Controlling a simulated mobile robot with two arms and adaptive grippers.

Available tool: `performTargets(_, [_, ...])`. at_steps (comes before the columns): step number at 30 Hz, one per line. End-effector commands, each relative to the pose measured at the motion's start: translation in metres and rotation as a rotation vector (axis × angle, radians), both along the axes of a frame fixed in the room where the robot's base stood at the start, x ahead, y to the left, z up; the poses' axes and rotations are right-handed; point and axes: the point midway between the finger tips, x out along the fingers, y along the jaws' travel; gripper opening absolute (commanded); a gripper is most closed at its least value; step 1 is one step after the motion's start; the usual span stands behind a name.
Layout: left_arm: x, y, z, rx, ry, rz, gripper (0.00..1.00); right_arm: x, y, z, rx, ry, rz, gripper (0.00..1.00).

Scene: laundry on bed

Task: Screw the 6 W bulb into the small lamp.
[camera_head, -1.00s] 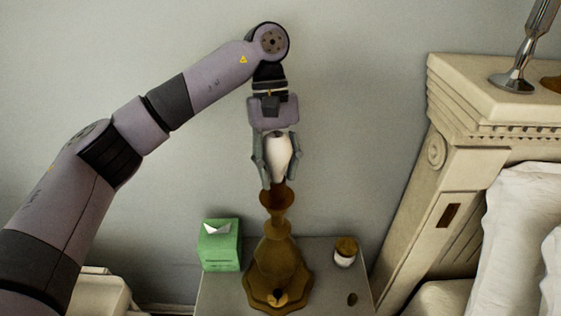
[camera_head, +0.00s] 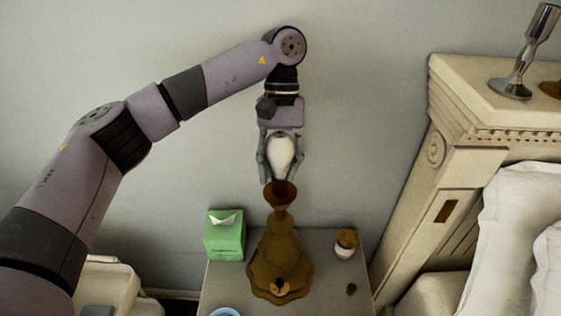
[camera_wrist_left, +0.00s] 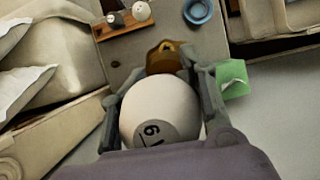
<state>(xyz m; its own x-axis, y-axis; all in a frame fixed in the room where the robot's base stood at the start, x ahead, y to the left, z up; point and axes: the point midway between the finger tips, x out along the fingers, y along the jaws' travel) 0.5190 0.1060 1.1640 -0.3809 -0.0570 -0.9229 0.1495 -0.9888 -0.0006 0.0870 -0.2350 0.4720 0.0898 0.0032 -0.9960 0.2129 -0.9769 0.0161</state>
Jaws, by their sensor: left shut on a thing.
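A white bulb (camera_head: 281,158) is held between the two fingers of my left gripper (camera_head: 279,168), which points straight down. In the left wrist view the bulb (camera_wrist_left: 160,112) bears a dark "6" mark, and the gripper's fingers lie on both sides of it. The brown lamp (camera_head: 279,252) stands upright on the nightstand, its flared top directly beneath the bulb. The bulb's lower end is at the lamp's top opening; I cannot tell whether it is seated in the socket. My right gripper is not in view.
A blue ring-shaped thing (camera_wrist_left: 199,11) lies near the front edge. The carved headboard (camera_head: 445,150) rises at the right.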

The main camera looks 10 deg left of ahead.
Motion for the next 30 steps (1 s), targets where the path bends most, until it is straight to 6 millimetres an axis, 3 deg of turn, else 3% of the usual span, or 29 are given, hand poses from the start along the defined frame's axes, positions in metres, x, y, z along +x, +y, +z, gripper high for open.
performTargets(7, [0.001, 0.0, 0.006, -0.005, -0.008, -0.009, 0.1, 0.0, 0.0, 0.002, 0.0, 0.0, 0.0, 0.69])
performTargets(18, [0.001, 0.005, 0.006, -0.003, -0.008, -0.288, 0.1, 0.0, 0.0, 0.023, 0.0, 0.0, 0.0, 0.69])
performTargets(30, [0.002, 0.005, 0.007, -0.003, -0.008, -0.36, 0.1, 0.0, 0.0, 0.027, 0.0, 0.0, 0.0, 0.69])
